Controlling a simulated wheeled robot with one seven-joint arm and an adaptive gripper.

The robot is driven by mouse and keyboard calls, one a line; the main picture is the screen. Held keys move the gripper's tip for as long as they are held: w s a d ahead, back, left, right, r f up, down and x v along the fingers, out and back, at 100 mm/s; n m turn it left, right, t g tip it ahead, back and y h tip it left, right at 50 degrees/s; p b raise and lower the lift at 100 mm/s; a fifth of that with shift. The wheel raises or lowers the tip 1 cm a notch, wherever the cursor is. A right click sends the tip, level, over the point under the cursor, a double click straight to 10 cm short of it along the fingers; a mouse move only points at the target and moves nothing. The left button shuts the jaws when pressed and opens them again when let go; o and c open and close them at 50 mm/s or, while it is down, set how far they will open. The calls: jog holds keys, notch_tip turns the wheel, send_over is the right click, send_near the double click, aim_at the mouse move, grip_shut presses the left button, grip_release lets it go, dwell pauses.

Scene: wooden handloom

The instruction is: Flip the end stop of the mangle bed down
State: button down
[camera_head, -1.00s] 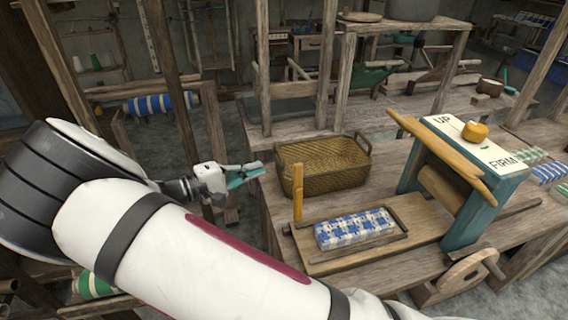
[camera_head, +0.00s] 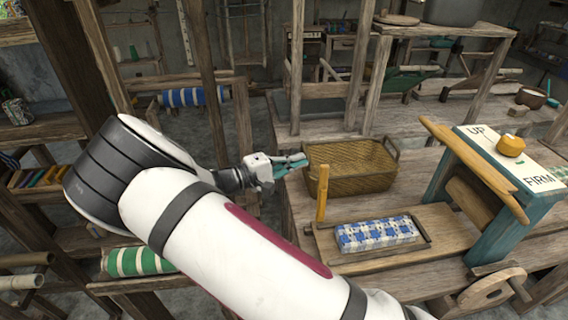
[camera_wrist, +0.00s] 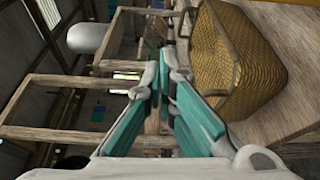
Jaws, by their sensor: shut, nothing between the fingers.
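The mangle bed (camera_head: 352,267) is a flat wooden board on the bench, with a folded blue-and-white checked cloth (camera_head: 377,234) lying on it. At its left end an upright yellow-orange wooden peg (camera_head: 322,194) stands, which looks like the end stop. The teal mangle frame (camera_head: 487,240) stands at the bed's right end. My gripper (camera_head: 303,161) is up and to the left of the peg, beside the wicker basket, shut and empty. In the wrist view its teal fingers (camera_wrist: 165,92) come together at the tips; the peg does not show there.
The wicker basket (camera_head: 350,177) stands on the bench just right of my gripper and behind the peg; it also shows large in the wrist view (camera_wrist: 235,62). A wooden handle bar (camera_head: 470,163) slants across the mangle frame. A wooden wheel (camera_head: 490,292) sits at the front.

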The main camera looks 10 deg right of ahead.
jog(key=shift+s+d+r+p, duration=0.1)
jog(key=shift+s+d+p, duration=0.35)
jog(key=shift+s+d, duration=0.35)
jog(key=shift+s+d+p, duration=0.45)
jog(key=shift+s+d, duration=0.15)
jog(key=shift+d, duration=0.35)
jog(key=shift+s+a, duration=0.1)
